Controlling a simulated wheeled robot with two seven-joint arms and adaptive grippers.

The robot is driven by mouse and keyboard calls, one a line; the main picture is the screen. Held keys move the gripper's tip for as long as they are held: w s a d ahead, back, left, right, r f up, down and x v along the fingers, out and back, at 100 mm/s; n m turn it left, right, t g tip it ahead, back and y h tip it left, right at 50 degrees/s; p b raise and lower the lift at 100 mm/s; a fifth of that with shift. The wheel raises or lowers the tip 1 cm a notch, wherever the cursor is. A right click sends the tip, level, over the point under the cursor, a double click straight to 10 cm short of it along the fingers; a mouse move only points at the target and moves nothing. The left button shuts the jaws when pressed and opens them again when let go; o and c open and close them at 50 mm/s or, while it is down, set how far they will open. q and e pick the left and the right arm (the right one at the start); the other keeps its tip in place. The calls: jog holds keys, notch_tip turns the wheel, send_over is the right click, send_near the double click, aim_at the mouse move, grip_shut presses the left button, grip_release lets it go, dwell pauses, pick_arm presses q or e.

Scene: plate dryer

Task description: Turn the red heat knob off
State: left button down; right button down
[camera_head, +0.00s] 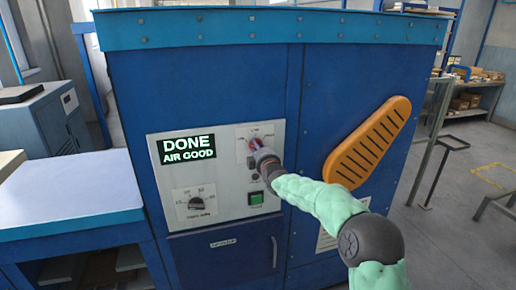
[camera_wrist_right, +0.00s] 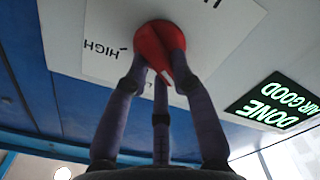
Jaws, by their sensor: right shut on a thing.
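The red heat knob (camera_wrist_right: 152,36) is on the light grey control panel (camera_head: 225,178) of the blue dryer. In the right wrist view its red face shows between my fingers, near a printed "HIGH" label at left. My right gripper (camera_wrist_right: 158,62) is shut on the knob, its dark fingers around it. In the head view the gripper (camera_head: 258,154) covers most of the knob, leaving only a little red visible. Which mark the knob points at cannot be told. My left gripper is not in view.
A screen (camera_head: 187,149) reads "DONE AIR GOOD". Below it is a black timer dial (camera_head: 196,203); a green button (camera_head: 256,198) sits under my right gripper. An orange slotted piece (camera_head: 369,143) projects at right. A blue-edged table (camera_head: 65,193) stands at left.

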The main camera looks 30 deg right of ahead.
jog(key=shift+n, duration=0.3)
dwell(0.4)
jog(key=c, duration=1)
grip_release()
jog(key=shift+c, duration=0.2)
jog(key=v, duration=1.2)
jog(key=shift+a, duration=0.1)
